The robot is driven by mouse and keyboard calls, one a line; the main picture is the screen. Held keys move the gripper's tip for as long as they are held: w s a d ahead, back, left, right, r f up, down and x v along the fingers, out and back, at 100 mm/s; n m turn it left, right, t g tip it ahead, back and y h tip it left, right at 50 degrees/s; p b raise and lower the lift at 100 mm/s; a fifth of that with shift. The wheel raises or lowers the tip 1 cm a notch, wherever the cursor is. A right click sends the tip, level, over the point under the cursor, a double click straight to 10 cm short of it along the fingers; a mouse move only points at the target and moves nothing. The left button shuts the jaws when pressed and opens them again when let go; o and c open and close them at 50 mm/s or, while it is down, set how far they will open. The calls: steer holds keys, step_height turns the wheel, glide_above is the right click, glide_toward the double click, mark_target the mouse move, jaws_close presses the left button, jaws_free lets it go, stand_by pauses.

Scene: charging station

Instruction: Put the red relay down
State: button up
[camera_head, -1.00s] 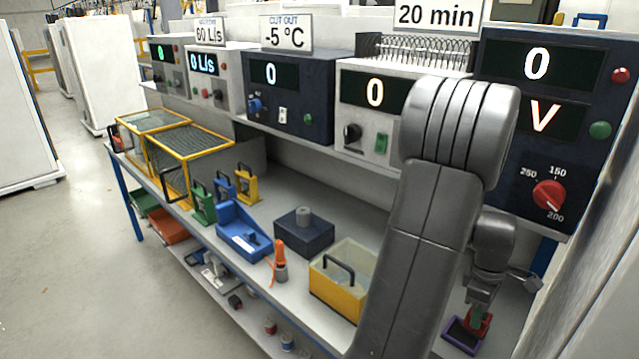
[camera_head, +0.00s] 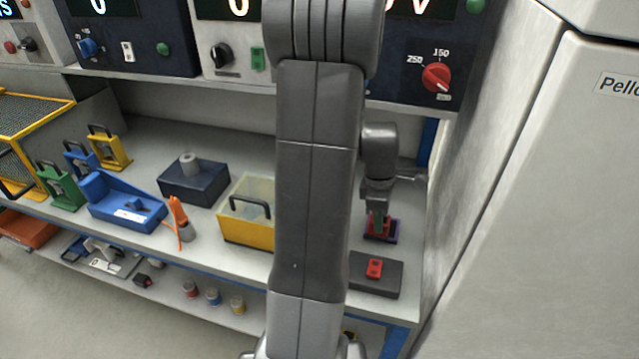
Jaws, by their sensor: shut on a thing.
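My gripper (camera_head: 377,213) points down at the right end of the bench. It is shut on a small red thing (camera_head: 382,227), which I take to be the red relay. A bit of green shows at the fingertips. The red thing is in or just above a purple-rimmed tray (camera_head: 394,239); I cannot tell whether it touches the bottom. My arm hides the bench just left of the tray.
A dark box (camera_head: 392,281) with a red part (camera_head: 374,267) on top stands in front of the tray. A yellow bin (camera_head: 245,231) with a clear lid is left of my arm. A white cabinet (camera_head: 530,200) bounds the right side. Instrument panels (camera_head: 425,85) overhang the bench.

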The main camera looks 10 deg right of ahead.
steer(key=w+a, duration=0.3)
steer(key=w+a+p, duration=0.1)
steer(key=w+a, duration=0.2)
steer(key=w, duration=0.1)
steer(key=w+a+p, duration=0.1)
steer(key=w+a, duration=0.2)
steer(key=w, duration=0.1)
steer(key=shift+w+a, duration=0.1)
steer(key=shift+a, duration=0.1)
steer(key=shift+f, duration=1.75)
steer(key=shift+f, duration=0.15)
steer(key=o, duration=1)
step_height(320, 180, up, 12)
steer(key=a+p, duration=0.1)
steer(key=p, duration=0.8)
steer(key=shift+w+a, duration=0.15)
steer(key=shift+w, duration=0.15)
